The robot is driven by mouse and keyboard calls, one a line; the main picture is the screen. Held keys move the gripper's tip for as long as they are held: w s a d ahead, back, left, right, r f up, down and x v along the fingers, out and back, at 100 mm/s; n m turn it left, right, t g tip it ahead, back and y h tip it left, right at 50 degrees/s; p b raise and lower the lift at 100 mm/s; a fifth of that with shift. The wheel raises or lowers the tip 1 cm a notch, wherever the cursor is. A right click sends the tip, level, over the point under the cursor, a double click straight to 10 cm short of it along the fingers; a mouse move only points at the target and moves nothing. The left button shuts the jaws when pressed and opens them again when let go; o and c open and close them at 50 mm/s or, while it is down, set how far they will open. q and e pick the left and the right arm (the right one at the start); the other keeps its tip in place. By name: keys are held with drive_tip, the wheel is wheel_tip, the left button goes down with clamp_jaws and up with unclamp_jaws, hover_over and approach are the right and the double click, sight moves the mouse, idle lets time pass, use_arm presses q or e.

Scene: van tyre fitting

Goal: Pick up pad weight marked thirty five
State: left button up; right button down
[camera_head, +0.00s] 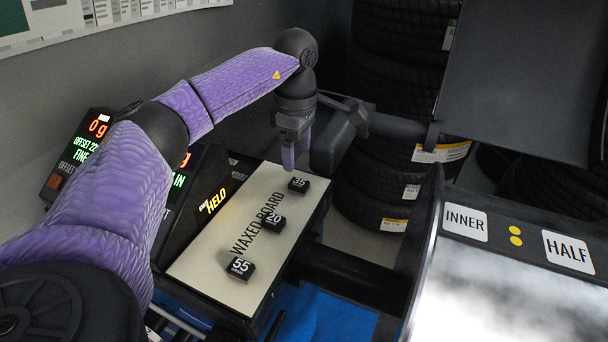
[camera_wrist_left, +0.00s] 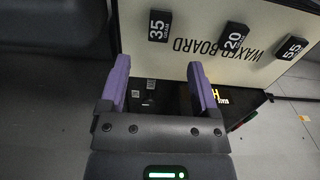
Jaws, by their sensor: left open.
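The pad weight marked 35 (camera_head: 299,184) is a small black block with white digits at the far end of the pale waxed board (camera_head: 196,262). It also shows in the left wrist view (camera_wrist_left: 160,26), near the board's edge and beyond my fingertips. My left gripper (camera_head: 295,158) is above and close to the weight, with purple fingers pointing down. In the left wrist view my left gripper (camera_wrist_left: 159,72) is open and empty, its fingers apart. The right gripper is not in view.
Weights marked 20 (camera_head: 272,224) and 55 (camera_head: 240,269) sit nearer on the board. Lit readout displays (camera_head: 98,125) stand left of it. Stacked tyres (camera_head: 385,160) and a dark machine arm (camera_head: 400,127) are behind and right. A panel marked INNER and HALF (camera_head: 515,238) is at right.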

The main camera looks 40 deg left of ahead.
sight(297, 182)
use_arm(q)
wheel_tip(297, 182, down, 7)
drive_tip(key=b, duration=0.3)
drive_tip(key=shift+a, duration=0.1)
drive_tip(key=shift+f, duration=0.35)
drive_tip(key=shift+r, duration=0.2)
drive_tip(key=shift+c, duration=0.2)
drive_tip(key=c, duration=0.9)
clamp_jaws()
